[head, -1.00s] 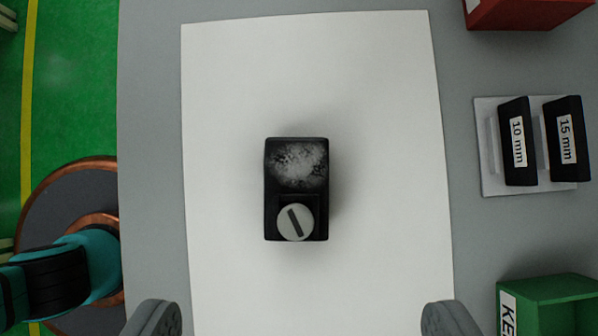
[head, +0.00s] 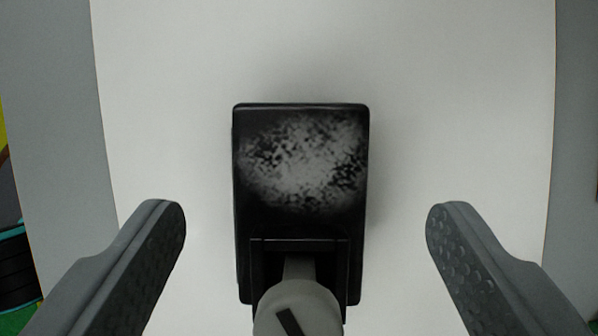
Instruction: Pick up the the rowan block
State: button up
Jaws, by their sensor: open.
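A black block (head: 300,215) with a speckled grey patch on its top lies on a white sheet (head: 440,80) in the middle of the head view. A round grey knob (head: 298,308) with a dark slot sits at its near end, partly cut off by the bottom edge. No label naming the block as rowan shows. My gripper (head: 306,225) is open, with one finger on each side of the block. There is a clear gap between each finger and the block, and neither finger appears to touch it.
The grey table surface (head: 45,110) shows beyond the sheet on the left and right. The sheet around the block is clear of other objects. A bit of green floor and dark parts show at the lower left edge.

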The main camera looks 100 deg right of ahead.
aim_at(302, 193)
jog(key=x, duration=0.4)
jog(key=shift+s+d+f, duration=0.1)
jog(key=c, duration=1.2)
jog(key=shift+o, duration=0.2)
